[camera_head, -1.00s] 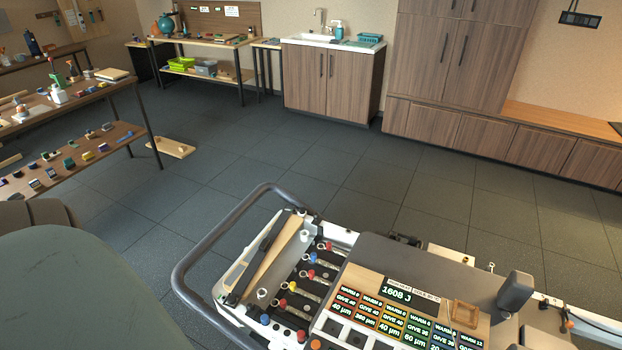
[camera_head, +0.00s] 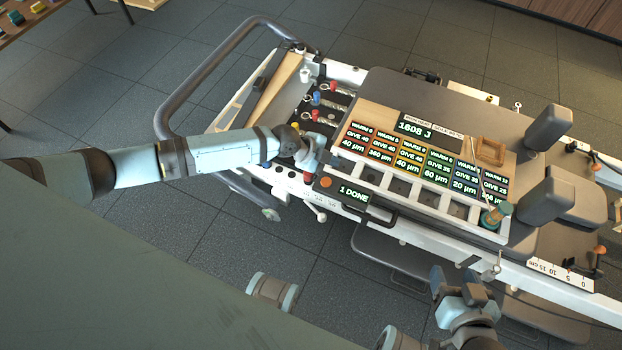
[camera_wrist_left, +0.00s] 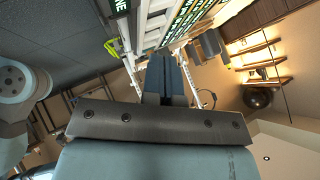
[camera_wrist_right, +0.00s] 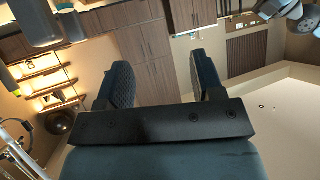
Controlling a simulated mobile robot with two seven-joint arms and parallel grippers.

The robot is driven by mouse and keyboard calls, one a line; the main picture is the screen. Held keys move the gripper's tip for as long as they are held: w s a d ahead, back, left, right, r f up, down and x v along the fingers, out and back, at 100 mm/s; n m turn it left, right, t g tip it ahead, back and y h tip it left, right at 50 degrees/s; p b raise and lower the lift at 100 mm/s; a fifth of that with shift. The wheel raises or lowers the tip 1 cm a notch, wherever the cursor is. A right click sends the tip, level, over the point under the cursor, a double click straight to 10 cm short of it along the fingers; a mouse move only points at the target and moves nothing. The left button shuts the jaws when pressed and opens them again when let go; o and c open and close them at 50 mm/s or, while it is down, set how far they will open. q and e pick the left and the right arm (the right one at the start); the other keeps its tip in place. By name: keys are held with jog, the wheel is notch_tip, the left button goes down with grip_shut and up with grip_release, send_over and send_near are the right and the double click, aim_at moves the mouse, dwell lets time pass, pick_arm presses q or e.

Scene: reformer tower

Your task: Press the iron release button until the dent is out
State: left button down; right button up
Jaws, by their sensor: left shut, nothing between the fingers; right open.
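An orange round button (camera_head: 326,182) sits at the left front corner of the panel, beside a small screen reading "1 DONE" (camera_head: 354,194); I cannot tell whether it is the iron release button. My left gripper (camera_head: 311,163) is shut and empty, just up and left of that button; I cannot tell whether it touches anything. Its closed fingers also show in the left wrist view (camera_wrist_left: 167,78). A teal and copper tool (camera_head: 495,214) stands tilted at the panel's right front. My right gripper (camera_head: 463,283) is open and empty, in front of the bench. No dent can be made out.
The panel shows coloured labels and a "1608 J" screen (camera_head: 415,130). Coloured knobs (camera_head: 316,98) stand left of it, partly behind my left arm. A grey rail (camera_head: 200,75) curves round the left end. Grey pads (camera_head: 548,132) rise at the right. Dark floor lies around the bench.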

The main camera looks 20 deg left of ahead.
pick_arm(q)
jog(key=shift+w+a+f, duration=0.2)
jog(key=shift+w+a, duration=0.05)
jog(key=shift+a, duration=0.35)
pick_arm(e)
jog(key=shift+a+f, duration=0.1)
jog(key=shift+a, duration=0.05)
pick_arm(q)
jog(key=shift+f, duration=0.1)
jog(key=b, duration=0.3)
send_over(326, 183)
notch_tip(326, 183, down, 5)
jog(key=shift+r, duration=0.1)
notch_tip(326, 183, down, 3)
jog(key=b, duration=0.3)
jog(key=shift+a, duration=0.1)
jog(key=shift+f+b, duration=0.3)
jog(key=shift+f, duration=0.1)
pick_arm(e)
jog(key=w+a+r+t+y, duration=0.2)
jog(key=a+r+t+y, duration=0.1)
jog(key=r, duration=0.4)
jog(key=shift+w+a+t, duration=0.3)
jog(key=shift+a+t, duration=0.2)
jog(key=shift+r, duration=0.1)
pick_arm(q)
jog(key=shift+f, duration=0.1)
